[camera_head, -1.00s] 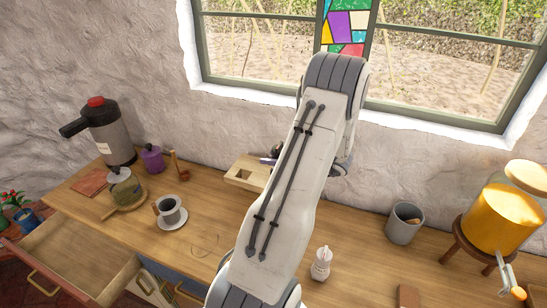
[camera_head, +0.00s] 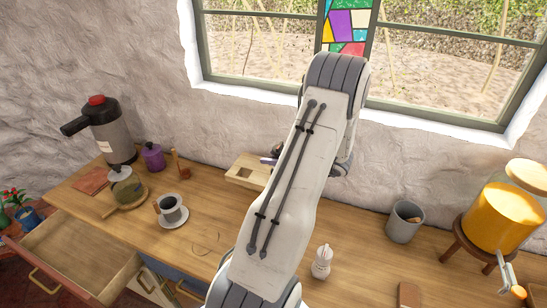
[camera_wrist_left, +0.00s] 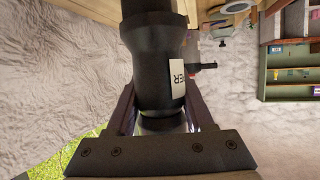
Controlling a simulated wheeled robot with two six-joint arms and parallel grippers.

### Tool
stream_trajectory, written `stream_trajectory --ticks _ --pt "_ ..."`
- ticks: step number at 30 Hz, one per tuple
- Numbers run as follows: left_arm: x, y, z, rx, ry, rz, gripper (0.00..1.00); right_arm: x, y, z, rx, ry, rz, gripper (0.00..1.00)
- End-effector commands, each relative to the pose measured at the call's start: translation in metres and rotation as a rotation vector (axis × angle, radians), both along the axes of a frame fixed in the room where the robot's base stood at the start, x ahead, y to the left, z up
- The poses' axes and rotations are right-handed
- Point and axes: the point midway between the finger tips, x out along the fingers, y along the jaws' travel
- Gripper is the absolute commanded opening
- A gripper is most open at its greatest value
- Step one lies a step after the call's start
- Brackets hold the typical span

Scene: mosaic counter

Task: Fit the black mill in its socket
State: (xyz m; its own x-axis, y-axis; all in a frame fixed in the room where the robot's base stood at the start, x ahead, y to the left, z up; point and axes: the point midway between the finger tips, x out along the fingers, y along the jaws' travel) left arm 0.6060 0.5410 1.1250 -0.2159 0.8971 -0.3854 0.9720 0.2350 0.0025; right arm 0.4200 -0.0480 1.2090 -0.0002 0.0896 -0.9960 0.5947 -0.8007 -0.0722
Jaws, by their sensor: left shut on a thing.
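The black mill (camera_wrist_left: 155,55) fills the middle of the left wrist view, with a white label whose letters are partly cut off. My left gripper (camera_wrist_left: 158,98) is shut on it, one finger on each side of its lower part in that view. In the head view my own arm covers the gripper and the mill. A pale wooden block (camera_head: 243,180) with a square opening, likely the socket holder, stands near the wall, its right part hidden behind my arm. A small dark and purple thing (camera_head: 270,160) shows at its back edge. My right gripper is not in view.
On the wooden counter (camera_head: 205,235) stand a cup on a saucer (camera_head: 174,221), a purple pot (camera_head: 152,157) and a grey flask (camera_head: 112,140) at left. A white bottle (camera_head: 322,262), a grey pot (camera_head: 404,222) and an orange jar (camera_head: 498,218) are at right. A drawer (camera_head: 75,262) stands open.

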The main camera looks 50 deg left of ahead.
Motion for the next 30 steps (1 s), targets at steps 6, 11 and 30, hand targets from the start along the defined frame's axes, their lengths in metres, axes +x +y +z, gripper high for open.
stream_trajectory --ticks 6,11,30 --pt "0.0 0.0 -0.003 0.001 0.0 0.0 0.0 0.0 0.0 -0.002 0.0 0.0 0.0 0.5" --pt "0.0 0.0 -0.008 0.001 0.001 0.0 0.0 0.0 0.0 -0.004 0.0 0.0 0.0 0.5" --pt "0.0 0.0 -0.014 0.001 -0.001 0.0 0.0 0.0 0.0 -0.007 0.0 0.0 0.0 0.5"
